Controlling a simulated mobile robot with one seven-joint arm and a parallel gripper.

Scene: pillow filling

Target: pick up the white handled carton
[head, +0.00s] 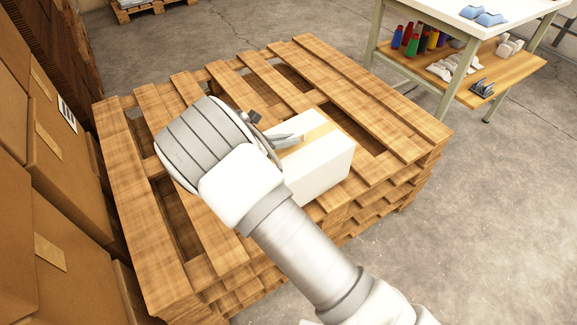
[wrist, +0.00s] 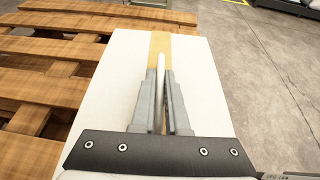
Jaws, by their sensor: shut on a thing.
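The white handled carton (head: 322,178) is at the front right of the stacked wooden pallets, with a tan tape strip along its top. In the wrist view the carton (wrist: 112,92) fills the middle. My gripper (head: 300,139) is over the carton's top, its fingers shut on the thin white handle. In the wrist view my gripper (wrist: 160,78) has one finger on each side of the handle (wrist: 160,64). My wrist and arm hide the carton's left part in the head view. I cannot tell if its base touches the slats.
The stacked pallets (head: 400,122) have open gaps between slats. Brown boxes (head: 60,150) stand along the left. A workbench (head: 515,12) with colored spools (head: 415,40) on its lower shelf stands at the upper right. Concrete floor (head: 480,220) is clear on the right.

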